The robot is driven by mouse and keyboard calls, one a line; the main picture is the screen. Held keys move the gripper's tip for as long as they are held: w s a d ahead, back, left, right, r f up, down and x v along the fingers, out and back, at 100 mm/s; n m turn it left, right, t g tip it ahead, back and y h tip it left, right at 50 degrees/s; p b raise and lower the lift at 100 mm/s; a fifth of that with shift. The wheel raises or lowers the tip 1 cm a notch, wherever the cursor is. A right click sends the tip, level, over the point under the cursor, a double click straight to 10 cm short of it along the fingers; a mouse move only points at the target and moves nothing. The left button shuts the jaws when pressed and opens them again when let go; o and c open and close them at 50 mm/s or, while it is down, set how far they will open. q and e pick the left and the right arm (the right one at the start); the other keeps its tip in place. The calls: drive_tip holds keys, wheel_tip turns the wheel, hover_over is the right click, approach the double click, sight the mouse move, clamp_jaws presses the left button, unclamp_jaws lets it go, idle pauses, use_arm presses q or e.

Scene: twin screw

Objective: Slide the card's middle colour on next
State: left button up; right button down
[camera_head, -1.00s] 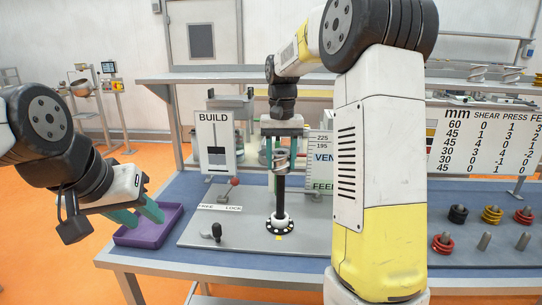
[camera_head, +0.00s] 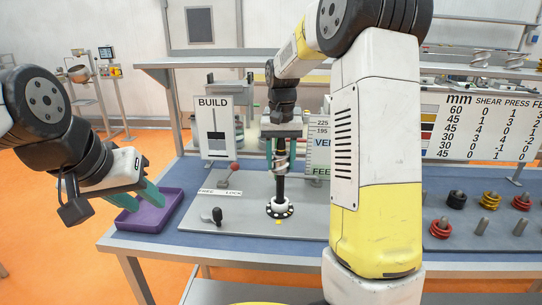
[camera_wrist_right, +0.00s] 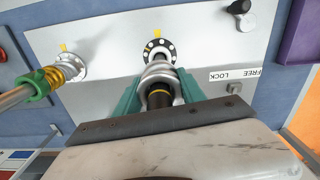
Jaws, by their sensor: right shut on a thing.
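The BUILD card (camera_head: 213,130) stands upright at the back left of the plate. It shows a dark upright bar with a dark crossband; finer detail is too small to tell. My right gripper (camera_wrist_right: 158,92) is shut on a silver screw element (camera_wrist_right: 158,72), which is around the dark upright shaft. In the head view the silver element (camera_head: 281,160) sits on the shaft's upper part, above the black flange (camera_head: 280,209), with shaft showing between. My left gripper (camera_head: 138,198) is open and empty above the purple tray (camera_head: 150,219).
In the right wrist view a second shaft (camera_wrist_right: 14,97) carries a yellow coil and a green part; my arm hides it in the head view. A red-knobbed lever stands by the FREE/LOCK label (camera_head: 220,192). Coloured rings (camera_head: 456,200) sit on pegs at right.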

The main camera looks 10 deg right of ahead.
drive_tip(key=c, duration=0.6)
unclamp_jaws()
drive_tip(key=shift+f, duration=0.1)
wheel_tip(320, 180, up, 8)
drive_tip(key=shift+f, duration=0.1)
